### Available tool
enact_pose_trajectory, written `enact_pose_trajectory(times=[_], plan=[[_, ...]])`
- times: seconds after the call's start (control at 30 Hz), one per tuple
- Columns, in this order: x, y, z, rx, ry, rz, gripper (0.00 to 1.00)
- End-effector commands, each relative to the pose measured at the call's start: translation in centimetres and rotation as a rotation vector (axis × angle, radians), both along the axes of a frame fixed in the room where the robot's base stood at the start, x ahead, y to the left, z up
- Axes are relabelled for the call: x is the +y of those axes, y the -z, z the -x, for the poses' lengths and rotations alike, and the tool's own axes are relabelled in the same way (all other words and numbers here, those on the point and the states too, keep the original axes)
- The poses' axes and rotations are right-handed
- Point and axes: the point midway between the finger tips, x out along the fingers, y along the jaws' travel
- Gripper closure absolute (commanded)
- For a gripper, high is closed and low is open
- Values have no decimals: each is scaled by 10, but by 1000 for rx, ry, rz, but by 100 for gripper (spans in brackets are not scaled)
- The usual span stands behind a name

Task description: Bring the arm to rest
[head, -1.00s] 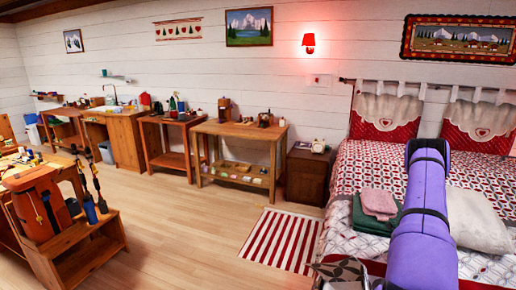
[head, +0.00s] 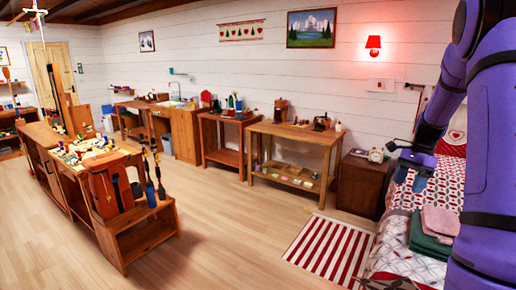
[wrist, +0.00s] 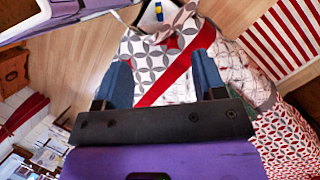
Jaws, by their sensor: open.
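My purple arm comes down along the right edge of the head view, over the side of the bed. Beyond the fingers is a patterned tote bag (wrist: 145,48) with a red strap. I cannot tell how far the bag is from the fingertips.
The bed (head: 397,228) carries folded green and pink cloths (head: 440,222). A dark nightstand (head: 361,187) stands beside it. A striped rug (head: 328,248) lies in front. Workbenches line the wall, and a wooden stand (head: 140,232) is at left. The middle floor is clear.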

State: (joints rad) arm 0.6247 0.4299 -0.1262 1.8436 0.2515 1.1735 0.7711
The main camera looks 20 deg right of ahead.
Motion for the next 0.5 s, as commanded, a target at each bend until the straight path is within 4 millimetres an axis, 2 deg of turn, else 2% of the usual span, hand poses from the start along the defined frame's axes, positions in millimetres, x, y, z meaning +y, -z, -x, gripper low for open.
enact_pose_trajectory(times=[0.03, 0.2, 0.5], plan=[[17, -17, -1, -29, -54, 18, 36], [70, -60, 5, -118, -242, 74, 36], [158, -119, 36, -272, -580, 176, 36]])
